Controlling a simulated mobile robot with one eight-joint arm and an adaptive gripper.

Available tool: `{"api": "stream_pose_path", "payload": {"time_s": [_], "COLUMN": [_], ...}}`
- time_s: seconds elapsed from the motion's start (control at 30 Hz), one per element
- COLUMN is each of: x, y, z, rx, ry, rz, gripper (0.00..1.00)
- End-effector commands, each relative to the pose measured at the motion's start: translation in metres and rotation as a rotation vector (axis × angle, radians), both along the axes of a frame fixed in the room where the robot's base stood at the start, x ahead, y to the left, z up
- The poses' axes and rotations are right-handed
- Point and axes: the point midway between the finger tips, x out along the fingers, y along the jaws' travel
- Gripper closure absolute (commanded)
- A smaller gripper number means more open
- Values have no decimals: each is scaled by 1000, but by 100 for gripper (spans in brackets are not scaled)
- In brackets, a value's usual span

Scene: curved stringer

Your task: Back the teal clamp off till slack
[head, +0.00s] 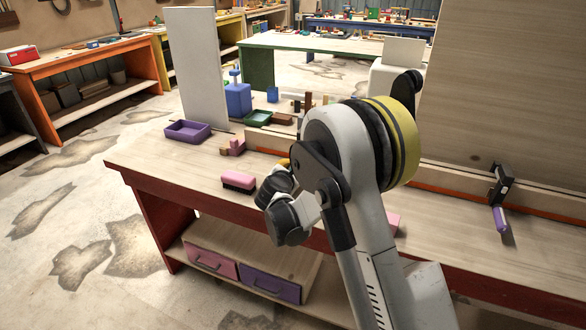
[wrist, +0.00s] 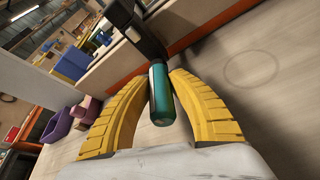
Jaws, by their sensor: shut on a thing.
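The teal clamp's handle (wrist: 161,98) is a short teal cylinder with a dark end in the wrist view. It hangs from the clamp's black body (wrist: 135,28), which sits at a wooden strip with an orange-red band. The two ribbed yellow fingers of my gripper (wrist: 163,82) are shut on the teal handle, one on each side. In the head view my arm hides the teal clamp and nearly all of my fingers.
A black clamp with a purple handle (head: 501,205) stands on the strip at right. A pink brush (head: 238,182), a purple tray (head: 187,131) and a blue container (head: 238,98) are on the bench at left. Bare benchtop (head: 175,165) shows at the front left.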

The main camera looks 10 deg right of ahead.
Motion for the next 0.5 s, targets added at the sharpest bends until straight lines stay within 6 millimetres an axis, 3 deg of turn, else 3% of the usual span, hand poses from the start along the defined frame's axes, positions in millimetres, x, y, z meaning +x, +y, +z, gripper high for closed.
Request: {"api": "stream_pose_path", "payload": {"time_s": [0.5], "x": [1], "y": [2], "z": [1], "rx": [-354], "ry": [256], "rz": [1], "gripper": [100]}}
